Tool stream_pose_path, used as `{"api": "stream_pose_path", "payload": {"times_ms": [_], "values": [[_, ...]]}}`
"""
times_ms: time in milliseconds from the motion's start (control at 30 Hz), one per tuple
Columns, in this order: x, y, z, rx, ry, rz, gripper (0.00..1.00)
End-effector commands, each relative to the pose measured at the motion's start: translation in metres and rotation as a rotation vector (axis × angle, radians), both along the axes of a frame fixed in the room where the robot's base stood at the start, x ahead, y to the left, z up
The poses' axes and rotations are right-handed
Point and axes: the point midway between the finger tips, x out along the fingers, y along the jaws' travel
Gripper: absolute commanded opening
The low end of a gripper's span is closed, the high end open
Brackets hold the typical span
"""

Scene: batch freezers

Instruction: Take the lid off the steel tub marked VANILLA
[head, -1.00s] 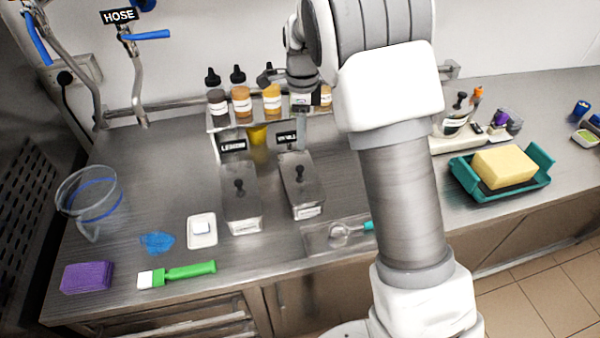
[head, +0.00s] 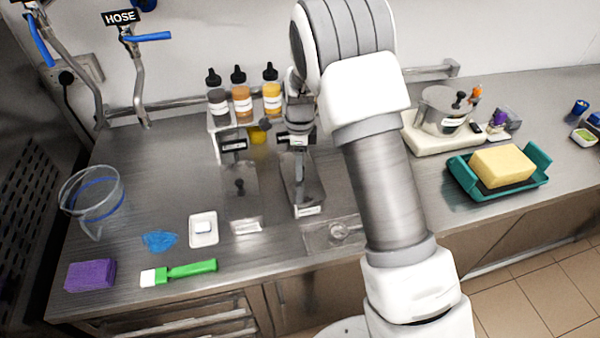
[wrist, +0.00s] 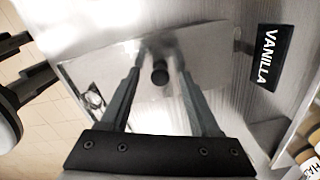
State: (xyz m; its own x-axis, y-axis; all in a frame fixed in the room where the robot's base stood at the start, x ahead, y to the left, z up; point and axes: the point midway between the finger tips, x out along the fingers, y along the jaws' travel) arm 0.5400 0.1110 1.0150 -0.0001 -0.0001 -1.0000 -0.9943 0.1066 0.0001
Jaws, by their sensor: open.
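The VANILLA tub (head: 308,211) is the right one of two steel tubs on the counter. Its lid (wrist: 205,62) is on, with a black knob (wrist: 160,72) near the middle in the wrist view. The VANILLA sign (wrist: 267,57) stands at the tub's end. My gripper (wrist: 158,66) is open and points down over the lid, with one finger on each side of the knob. I cannot tell whether the fingertips reach down to knob height.
The LEMON tub (head: 240,183) with its own knob stands close on the left. A rack with sauce bottles (head: 241,98) is behind the tubs. A clear tray (head: 335,233) lies in front. A teal tray (head: 518,187) with a yellow sponge sits right.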

Motion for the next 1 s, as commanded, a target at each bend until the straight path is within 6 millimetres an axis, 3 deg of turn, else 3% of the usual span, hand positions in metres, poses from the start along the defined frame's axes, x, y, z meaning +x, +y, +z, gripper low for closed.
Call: {"api": "stream_pose_path", "payload": {"times_ms": [67,400,800,1000], "values": [[0.000,0.000,0.000,0.000,0.000,0.000,0.62],[0.000,0.000,0.001,0.000,0.000,0.001,0.01],[0.000,0.000,0.002,0.000,-0.001,0.001,0.00],[0.001,0.001,0.015,0.001,-0.004,0.001,0.00]]}}
